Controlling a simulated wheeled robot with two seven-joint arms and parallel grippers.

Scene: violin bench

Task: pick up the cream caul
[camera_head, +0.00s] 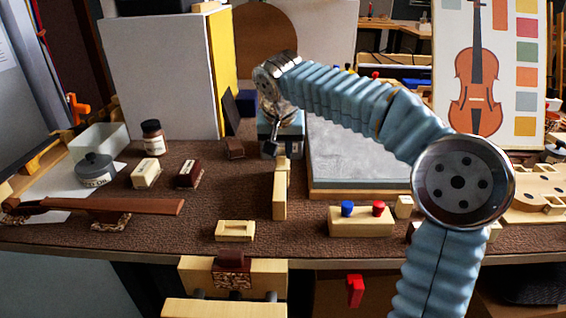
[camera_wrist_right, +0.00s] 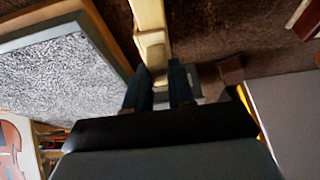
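A small cream block with a raised top (camera_head: 146,174), the likeliest cream caul, sits at the left of the brown bench mat, beside a similar dark red block (camera_head: 188,174). My right gripper (camera_head: 273,148) points down at the mid-back, well to the right of it. In the right wrist view its two dark fingers (camera_wrist_right: 160,88) are apart. A pale wooden block (camera_wrist_right: 151,45) lies at their tips, in line with a long pale strip (camera_head: 279,197). I cannot tell whether the fingers touch it. My left gripper is out of view.
A grey stone slab in a frame (camera_head: 360,155) lies right of the gripper.

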